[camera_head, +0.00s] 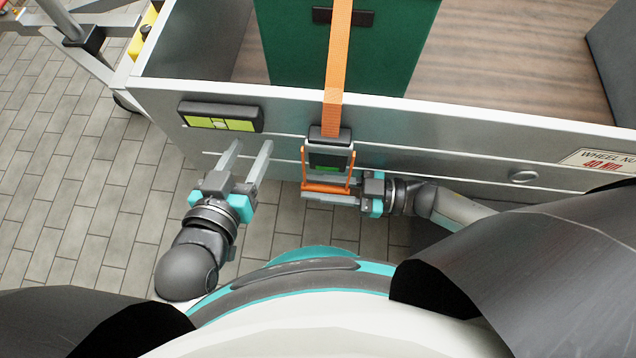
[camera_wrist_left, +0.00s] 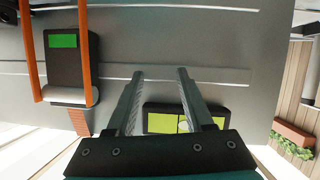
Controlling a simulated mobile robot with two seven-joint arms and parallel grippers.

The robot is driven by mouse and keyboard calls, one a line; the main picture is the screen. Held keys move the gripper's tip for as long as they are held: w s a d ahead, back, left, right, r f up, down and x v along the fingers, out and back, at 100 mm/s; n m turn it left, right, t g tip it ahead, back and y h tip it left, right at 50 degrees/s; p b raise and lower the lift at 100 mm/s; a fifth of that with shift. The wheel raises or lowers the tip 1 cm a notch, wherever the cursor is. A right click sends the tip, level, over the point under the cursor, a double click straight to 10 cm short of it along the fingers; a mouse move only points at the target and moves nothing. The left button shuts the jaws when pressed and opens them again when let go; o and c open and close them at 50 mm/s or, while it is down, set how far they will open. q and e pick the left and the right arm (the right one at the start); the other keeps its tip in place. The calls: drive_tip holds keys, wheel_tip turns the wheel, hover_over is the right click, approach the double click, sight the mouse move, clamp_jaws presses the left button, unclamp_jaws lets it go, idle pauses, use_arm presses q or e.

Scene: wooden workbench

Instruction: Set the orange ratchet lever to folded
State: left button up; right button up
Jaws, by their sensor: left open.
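The orange ratchet lever (camera_head: 327,187) is a U-shaped frame on the dark ratchet body (camera_head: 330,157), against the grey side wall. In the left wrist view its orange side arms (camera_wrist_left: 84,45) flank the black body with a green label (camera_wrist_left: 64,41). My right gripper (camera_head: 318,190) comes in from the right, its fingers above and below the lever's crossbar, closed on it. My left gripper (camera_head: 252,153) is open and empty, left of the ratchet; its fingers also show in the left wrist view (camera_wrist_left: 157,75). The exact contact at the crossbar is small.
An orange strap (camera_head: 338,70) runs up from the ratchet over a green box (camera_head: 390,60) in the wooden-floored bed. A black and yellow-green wall fitting (camera_head: 221,116) lies just beyond my left fingers. A label and round fitting (camera_head: 523,176) are farther right. Tiled floor (camera_head: 90,190) is clear at left.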

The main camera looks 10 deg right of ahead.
drive_tip(key=o, duration=0.3)
drive_tip(key=shift+o, duration=0.2)
use_arm(q)
drive_tip(key=shift+a+f, duration=0.1)
drive_tip(key=shift+a, duration=0.05)
use_arm(e)
drive_tip(key=shift+s+d, duration=0.15)
drive_tip(key=shift+d, duration=0.4)
use_arm(q)
drive_tip(key=shift+s+a+f+g+y+p, duration=0.15)
drive_tip(key=shift+a+g+y+p, duration=0.1)
drive_tip(key=shift+a+g, duration=0.15)
drive_tip(key=shift+s+a+f+g+y+p, duration=0.15)
drive_tip(key=shift+a+g+y+p, duration=0.1)
drive_tip(key=shift+a+g, duration=0.15)
drive_tip(key=shift+w, duration=0.1)
use_arm(e)
drive_tip(key=v, duration=1.4)
